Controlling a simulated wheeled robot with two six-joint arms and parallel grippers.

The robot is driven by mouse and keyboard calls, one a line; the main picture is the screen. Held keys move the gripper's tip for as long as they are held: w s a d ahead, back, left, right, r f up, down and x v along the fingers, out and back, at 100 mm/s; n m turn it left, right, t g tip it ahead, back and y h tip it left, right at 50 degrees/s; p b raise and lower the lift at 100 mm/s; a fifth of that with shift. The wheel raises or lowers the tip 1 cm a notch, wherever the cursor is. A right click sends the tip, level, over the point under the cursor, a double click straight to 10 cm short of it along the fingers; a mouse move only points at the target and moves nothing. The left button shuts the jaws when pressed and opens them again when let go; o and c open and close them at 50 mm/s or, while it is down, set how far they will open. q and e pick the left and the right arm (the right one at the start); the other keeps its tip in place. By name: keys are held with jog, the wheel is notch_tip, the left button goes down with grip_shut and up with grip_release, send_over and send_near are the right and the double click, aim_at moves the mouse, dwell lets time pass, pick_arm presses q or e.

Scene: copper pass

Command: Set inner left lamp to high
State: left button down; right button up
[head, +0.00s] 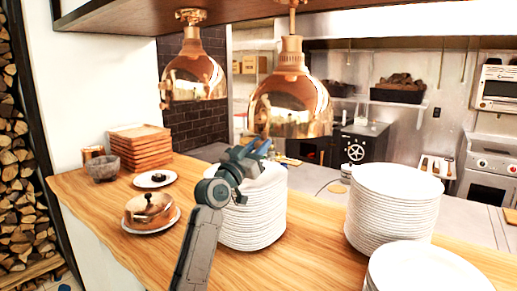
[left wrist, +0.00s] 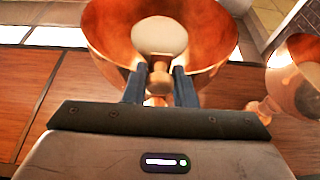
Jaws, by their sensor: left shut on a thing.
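Two copper pendant lamps hang over the wooden counter in the head view. The nearer lamp (head: 291,101) is right of the farther lamp (head: 194,76). My left gripper (head: 262,147) is just under the nearer lamp. In the left wrist view this lamp (left wrist: 105,30) opens towards the camera, with a pale round disc inside. My left gripper's fingers (left wrist: 160,88) are shut on a small copper knob (left wrist: 159,82) in front of that opening. The other lamp (left wrist: 300,82) shows at the right there. I cannot read any lamp setting. My right gripper is not in view.
A plate stack (head: 252,215) stands right beside and below my left gripper. More plate stacks (head: 393,215) stand to the right. A copper pot (head: 148,210), a bowl (head: 102,168) and stacked wooden boards (head: 140,148) are at left. A wooden shelf (head: 120,17) hangs above.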

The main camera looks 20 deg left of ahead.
aim_at(258, 119)
pick_arm(q)
notch_tip(258, 119, up, 7)
jog(key=shift+r+p, duration=0.1)
jog(key=shift+p, duration=1)
jog(key=shift+r, duration=0.35)
jog(key=c, duration=1.3)
grip_release()
jog(key=shift+o, duration=0.2)
jog(key=shift+f, duration=0.15)
jog(key=shift+s+a+f, duration=0.15)
jog(key=shift+s, duration=0.05)
jog(key=b+v, duration=0.4)
jog(key=v, duration=0.6)
jog(key=shift+s+b, duration=0.2)
jog(key=shift+b, duration=0.1)
